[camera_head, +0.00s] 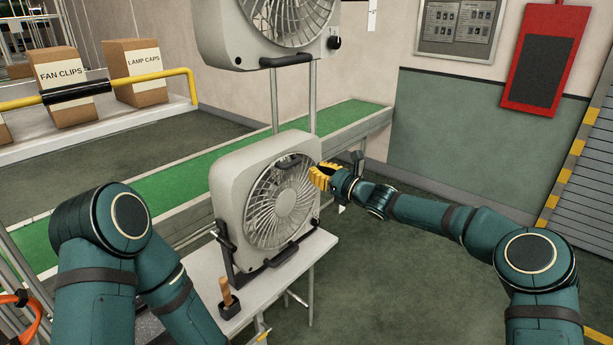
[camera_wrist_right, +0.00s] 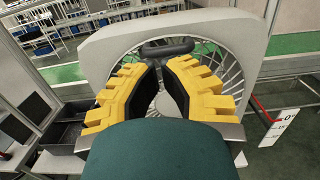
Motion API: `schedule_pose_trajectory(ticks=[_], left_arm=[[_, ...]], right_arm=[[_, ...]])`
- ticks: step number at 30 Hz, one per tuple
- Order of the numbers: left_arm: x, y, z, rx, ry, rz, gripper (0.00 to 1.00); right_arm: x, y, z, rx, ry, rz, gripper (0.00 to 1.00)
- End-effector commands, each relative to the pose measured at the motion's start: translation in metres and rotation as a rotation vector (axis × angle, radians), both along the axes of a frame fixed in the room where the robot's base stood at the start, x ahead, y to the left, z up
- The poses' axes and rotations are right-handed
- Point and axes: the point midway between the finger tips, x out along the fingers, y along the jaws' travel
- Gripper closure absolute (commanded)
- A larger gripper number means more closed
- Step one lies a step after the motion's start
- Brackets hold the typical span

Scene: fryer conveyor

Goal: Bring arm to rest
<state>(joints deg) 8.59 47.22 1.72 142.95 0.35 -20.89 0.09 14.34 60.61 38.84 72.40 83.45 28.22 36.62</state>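My right arm reaches in from the right in the head view. Its yellow-fingered gripper (camera_head: 322,176) is at the right side of a grey box fan (camera_head: 228,190) on a small table. In the right wrist view, the right gripper (camera_wrist_right: 160,72) has its two fingers apart with a narrow gap and nothing between them. The fan (camera_wrist_right: 112,52) and its dark top handle (camera_wrist_right: 168,46) show beyond the fingers; I cannot tell whether they touch it. My left arm (camera_head: 108,225) bends downward at the lower left, and its gripper is not in view.
The table (camera_head: 312,248) holds a wooden-handled tool (camera_head: 225,293) near the fan. A green conveyor (camera_head: 190,180) runs behind it, with another fan (camera_head: 218,32) above. Labelled boxes (camera_head: 135,75) stand behind a yellow rail (camera_head: 150,77). Open floor lies right of the table.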

Motion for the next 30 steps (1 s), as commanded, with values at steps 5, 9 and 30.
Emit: schedule_pose_trajectory(ticks=[5, 9, 30], left_arm=[[0.001, 0.0, -0.005, 0.002, 0.0, 0.002, 0.57], [0.001, 0.0, -0.006, 0.002, 0.0, 0.002, 0.57], [-0.002, -0.001, -0.04, 0.004, 0.007, -0.003, 0.57]], right_arm=[[-0.017, -0.024, 0.017, -0.003, 0.0, 0.0, 1.0], [-0.025, -0.035, 0.026, -0.002, 0.0, 0.0, 1.0], [-0.178, -0.029, -0.26, -0.966, -0.171, 0.369, 1.0]])
